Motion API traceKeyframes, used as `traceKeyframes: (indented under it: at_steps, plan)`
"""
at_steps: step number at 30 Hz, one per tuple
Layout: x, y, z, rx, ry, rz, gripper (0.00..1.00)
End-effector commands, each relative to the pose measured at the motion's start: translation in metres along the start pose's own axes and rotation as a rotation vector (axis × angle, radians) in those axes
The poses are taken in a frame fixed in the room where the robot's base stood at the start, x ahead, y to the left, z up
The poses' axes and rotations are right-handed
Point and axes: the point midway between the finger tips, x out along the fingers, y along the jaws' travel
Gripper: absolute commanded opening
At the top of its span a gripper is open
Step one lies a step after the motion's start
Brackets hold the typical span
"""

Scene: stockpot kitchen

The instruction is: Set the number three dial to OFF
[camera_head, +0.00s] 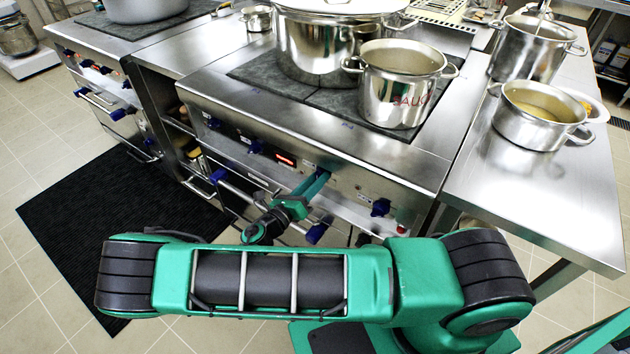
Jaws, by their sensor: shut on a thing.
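The range's steel front panel (345,185) carries a row of dark blue dials. One dial (213,122) is at the left, a second (255,146) is beside it, and another (380,207) is near the right end. My green gripper (319,178) reaches the panel between the second and the right-end dial. It is shut on the dial there, third from the left, which its fingers largely hide. I cannot read that dial's pointer or marks.
A red-lit display (285,160) is left of my gripper. A rail with blue ends (316,233) runs below the panel. A large stockpot (315,50) and a smaller pot with red lettering (400,85) stand on the cooktop. A steel counter with pots (545,185) is at right.

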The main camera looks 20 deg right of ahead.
Motion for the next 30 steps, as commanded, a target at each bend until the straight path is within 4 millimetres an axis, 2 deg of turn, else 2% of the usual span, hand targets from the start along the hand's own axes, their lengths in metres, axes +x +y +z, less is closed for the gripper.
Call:
traceKeyframes:
  at_steps: [5, 6, 8, 9, 20, 23, 30]
  plan:
    - [-0.001, 0.004, 0.003, 0.007, -0.005, 0.011, 0.09]
    - [-0.001, 0.004, 0.003, 0.007, -0.005, 0.011, 0.34]
    - [-0.001, 0.004, 0.003, 0.007, -0.004, 0.01, 0.48]
    - [-0.001, 0.003, 0.003, 0.006, -0.004, 0.009, 0.5]
    - [-0.005, 0.002, 0.001, 0.003, -0.002, 0.006, 0.5]
    - [-0.017, 0.002, 0.001, 0.003, -0.002, 0.006, 0.5]
    - [-0.062, 0.003, 0.001, 0.004, -0.002, 0.008, 0.5]
